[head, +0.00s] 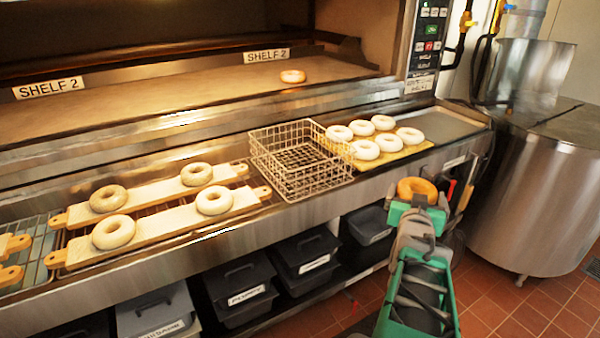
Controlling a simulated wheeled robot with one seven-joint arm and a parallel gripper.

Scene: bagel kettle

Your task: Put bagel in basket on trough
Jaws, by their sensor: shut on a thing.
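My gripper (419,203) is shut on a golden-brown bagel (416,187) and holds it up in front of the counter, at the right. The fingertips are partly hidden by the bagel and my wrist. The wire basket (318,179) stands on the metal trough (215,233), to the left of and beyond my gripper. The basket looks empty. My gripper and the bagel are apart from it.
Several pale bagels (366,149) lie on a board right of the basket. More bagels (113,232) sit on wooden boards at left. One baked bagel (293,76) lies on the oven shelf. A steel kettle (535,190) stands at right. Black bins (240,287) sit below.

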